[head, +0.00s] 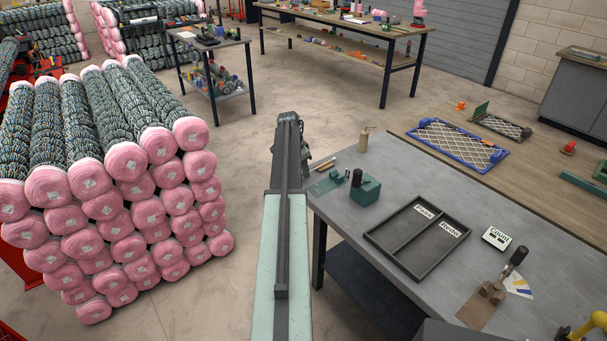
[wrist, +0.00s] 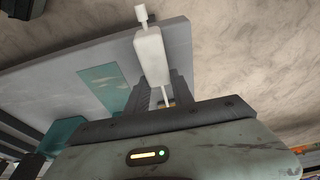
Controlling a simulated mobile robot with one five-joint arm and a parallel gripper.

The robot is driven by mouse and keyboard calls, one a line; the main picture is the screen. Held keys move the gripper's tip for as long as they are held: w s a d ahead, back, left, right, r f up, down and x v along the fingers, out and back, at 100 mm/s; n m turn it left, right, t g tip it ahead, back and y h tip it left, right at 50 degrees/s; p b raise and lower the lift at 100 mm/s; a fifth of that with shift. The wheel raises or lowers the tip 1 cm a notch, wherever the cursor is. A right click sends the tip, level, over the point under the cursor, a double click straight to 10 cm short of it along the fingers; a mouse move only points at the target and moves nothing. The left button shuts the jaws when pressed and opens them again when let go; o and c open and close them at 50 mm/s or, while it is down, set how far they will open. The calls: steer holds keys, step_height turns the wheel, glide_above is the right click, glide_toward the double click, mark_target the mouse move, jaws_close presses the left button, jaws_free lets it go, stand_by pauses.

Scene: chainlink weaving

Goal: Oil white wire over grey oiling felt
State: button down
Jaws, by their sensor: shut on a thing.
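In the wrist view my gripper (wrist: 160,80) is shut, with a white blocky piece (wrist: 152,55) at its fingertips. This piece has a narrow neck and a small white tip, and a thin white rod (wrist: 165,95) runs from it back between the fingers. I cannot tell if this is the white wire. A flat green plate (head: 328,182) lies near the grey table's left edge and shows beyond the fingers in the wrist view (wrist: 105,85). A green block (head: 365,188) stands beside it. I cannot single out a grey felt. My arm hides the gripper in the head view.
A tan bottle (head: 364,138) stands at the grey table's (head: 400,165) far left corner. Stacked pink-ended rolls (head: 105,207) stand left of my arm, with open floor between.

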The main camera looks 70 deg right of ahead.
mark_target(316, 167)
steer(key=shift+s+d, duration=0.55)
steer(key=shift+d, duration=0.4)
steer(key=shift+s+d, duration=0.55)
steer(key=shift+d, duration=0.35)
steer(key=shift+s+d, duration=0.55)
steer(key=shift+d, duration=0.4)
steer(key=c, duration=1)
jaws_free()
steer(key=p+v, duration=0.7)
steer(key=v, duration=0.1)
steer(key=shift+p, duration=0.35)
steer(key=shift+w+f, duration=0.1)
